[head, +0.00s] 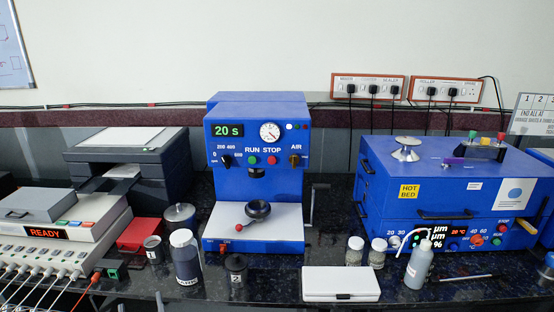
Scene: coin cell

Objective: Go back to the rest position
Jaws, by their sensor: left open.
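Neither of my grippers can be made out in the head view, and no arm of mine clearly shows. The blue crimping press (258,112) stands upright in the middle of the bench and shows "20 s". A black round knob (257,210) sits over its white base plate. The blue hot-bed machine (400,165) stands at the right, with a metal knob (406,148) on its closed top.
The dark bench (330,245) carries a white flat case (341,283), a squeeze bottle (419,265), two small jars (355,250), a dark-filled bottle (186,257) and a black canister (236,276). A tester reading "READY" (50,233) with several cables and a printer (128,165) fill the left.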

